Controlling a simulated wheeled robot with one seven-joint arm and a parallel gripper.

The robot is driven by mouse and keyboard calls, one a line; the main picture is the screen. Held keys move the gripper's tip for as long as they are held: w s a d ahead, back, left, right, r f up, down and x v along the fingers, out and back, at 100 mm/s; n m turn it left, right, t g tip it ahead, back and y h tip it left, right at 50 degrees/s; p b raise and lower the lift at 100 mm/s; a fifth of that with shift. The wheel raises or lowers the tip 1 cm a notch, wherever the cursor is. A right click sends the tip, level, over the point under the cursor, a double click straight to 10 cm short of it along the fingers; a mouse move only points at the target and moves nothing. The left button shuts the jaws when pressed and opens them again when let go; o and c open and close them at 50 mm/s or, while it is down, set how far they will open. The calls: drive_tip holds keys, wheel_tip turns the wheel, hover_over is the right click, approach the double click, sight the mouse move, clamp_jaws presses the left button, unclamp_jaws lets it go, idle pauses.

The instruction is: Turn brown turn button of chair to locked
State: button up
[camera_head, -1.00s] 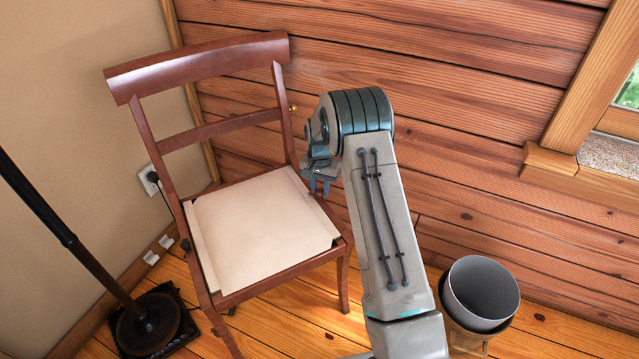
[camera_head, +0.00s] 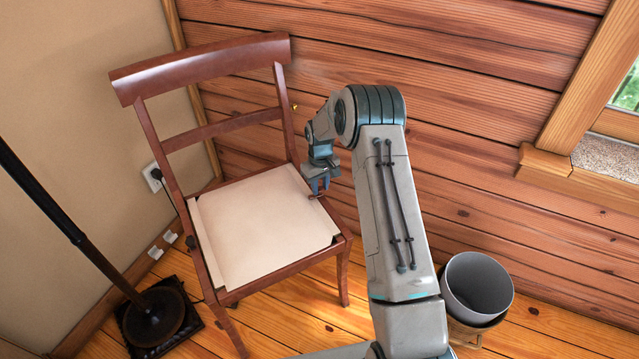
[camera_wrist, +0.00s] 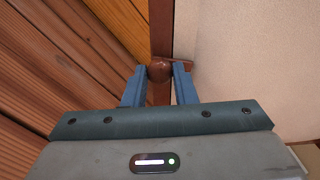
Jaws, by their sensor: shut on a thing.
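The chair (camera_head: 200,72) is dark reddish-brown wood with a cream seat panel (camera_head: 255,225). My gripper (camera_head: 318,190) is at the right edge of the seat. In the wrist view my gripper (camera_wrist: 160,75) has its two blue fingers on either side of the brown turn button (camera_wrist: 160,70), a small rounded knob on the seat rail. A thin brown bar extends from the knob to the right, over the edge of the cream panel. The fingers are shut on the knob. In the head view the button is mostly hidden by the fingers.
A grey bin (camera_head: 477,290) stands on the floor at the right. A black lamp stand (camera_head: 75,238) with a dark base is at the left. The plank wall (camera_head: 450,80) is close behind the chair, and a window sill is at the right.

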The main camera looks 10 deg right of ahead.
sight(320, 188)
drive_tip(key=shift+w+r+n, duration=0.1)
drive_tip(key=shift+n, duration=0.8)
drive_tip(key=o, duration=1)
wheel_tip(320, 188, up, 14)
drive_tip(key=p, duration=0.3)
